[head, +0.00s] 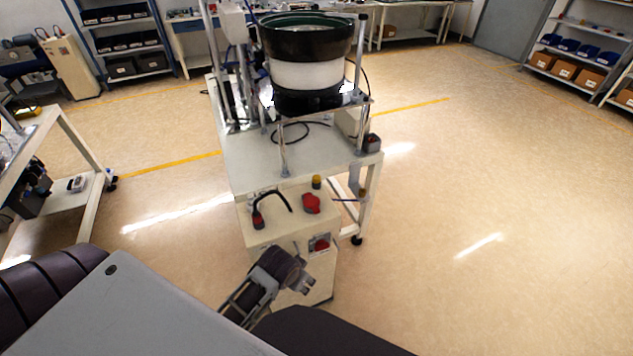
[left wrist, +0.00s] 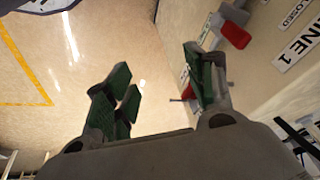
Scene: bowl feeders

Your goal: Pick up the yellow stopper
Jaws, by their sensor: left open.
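A small yellow stopper (head: 316,182) stands on top of the pale cabinet under the bowl feeder, just behind a red part. It is only a few pixels large here, and I cannot make it out in the left wrist view. My left gripper (head: 302,284) is in front of the cabinet, lower than its top and apart from the stopper. In the left wrist view my left gripper (left wrist: 160,88) has its green-padded fingers spread, with nothing held between them. My right gripper is not in view.
The pale cabinet (head: 262,238) carries a red part (head: 311,204), a black curved handle and a red switch on its front. The bowl feeder (head: 306,60) stands on the table behind. A small yellowish part (head: 363,192) sits at the right. Floor is open at right.

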